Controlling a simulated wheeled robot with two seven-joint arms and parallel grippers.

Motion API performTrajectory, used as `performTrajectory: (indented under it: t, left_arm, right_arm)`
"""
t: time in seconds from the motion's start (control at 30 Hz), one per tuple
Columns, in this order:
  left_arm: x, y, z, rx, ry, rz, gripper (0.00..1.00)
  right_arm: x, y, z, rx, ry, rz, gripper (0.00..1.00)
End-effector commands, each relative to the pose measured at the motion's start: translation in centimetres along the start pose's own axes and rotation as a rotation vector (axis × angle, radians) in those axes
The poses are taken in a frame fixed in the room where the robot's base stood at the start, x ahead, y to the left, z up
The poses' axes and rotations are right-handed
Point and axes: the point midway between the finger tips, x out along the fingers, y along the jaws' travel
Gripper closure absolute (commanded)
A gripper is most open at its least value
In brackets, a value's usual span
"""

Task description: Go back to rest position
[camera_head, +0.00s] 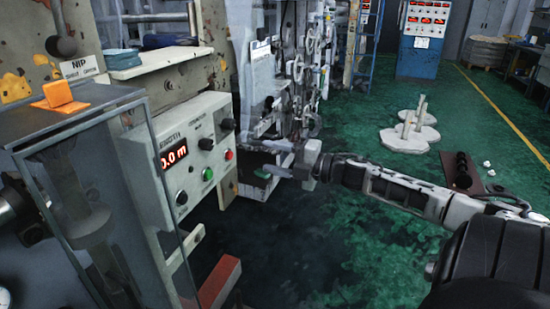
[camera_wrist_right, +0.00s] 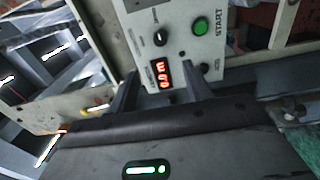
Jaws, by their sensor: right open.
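My right arm comes in from the right edge in the head view. Its gripper (camera_head: 275,158) is open and empty, in front of the machine and just right of the control panel (camera_head: 188,150). In the right wrist view the two fingers (camera_wrist_right: 158,82) stand apart, with the panel beyond them. The panel has a red digital display (camera_head: 174,154), a green button (camera_head: 207,174) and black knobs. I cannot tell whether a finger touches the machine. My left gripper is not in view.
A clear-sided box (camera_head: 110,190) with an orange block (camera_head: 58,96) on top stands at the near left. A red-ended beam (camera_head: 220,283) juts out low. Pale round bases with posts (camera_head: 409,138) stand on the green floor, which is open in the middle.

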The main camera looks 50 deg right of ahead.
Motion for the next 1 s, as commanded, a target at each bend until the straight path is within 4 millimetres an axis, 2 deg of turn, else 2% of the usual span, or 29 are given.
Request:
performTrajectory:
  t: [0.53, 0.63, 0.67, 0.77, 0.87, 0.9, 0.97, 1.0]
  left_arm:
    - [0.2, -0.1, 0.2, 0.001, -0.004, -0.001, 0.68]
    - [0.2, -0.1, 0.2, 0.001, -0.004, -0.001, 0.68]
    - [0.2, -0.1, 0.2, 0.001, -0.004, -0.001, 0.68]
    - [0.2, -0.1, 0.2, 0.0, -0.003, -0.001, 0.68]
    - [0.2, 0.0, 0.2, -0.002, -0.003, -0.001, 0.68]
    - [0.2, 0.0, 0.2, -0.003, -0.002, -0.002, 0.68]
    - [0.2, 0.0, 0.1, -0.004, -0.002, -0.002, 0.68]
    - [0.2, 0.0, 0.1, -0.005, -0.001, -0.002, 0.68]
  right_arm:
    - [0.0, -0.1, 0.0, 0.002, -0.001, 0.0, 0.5]
    - [-0.1, -1.3, -0.6, 0.04, -0.012, -0.006, 0.5]
    - [-0.1, -2.1, -0.9, 0.068, -0.022, -0.01, 0.5]
    - [-0.4, -6.4, -3.2, 0.22, -0.076, -0.034, 0.5]
    - [-1.1, -12.2, -7.4, 0.448, -0.162, -0.077, 0.5]
    - [-1.5, -14.4, -9.5, 0.551, -0.202, -0.099, 0.5]
    - [-2.1, -17.5, -12.9, 0.703, -0.26, -0.134, 0.5]
    - [-2.5, -19.3, -15.3, 0.805, -0.301, -0.159, 0.5]
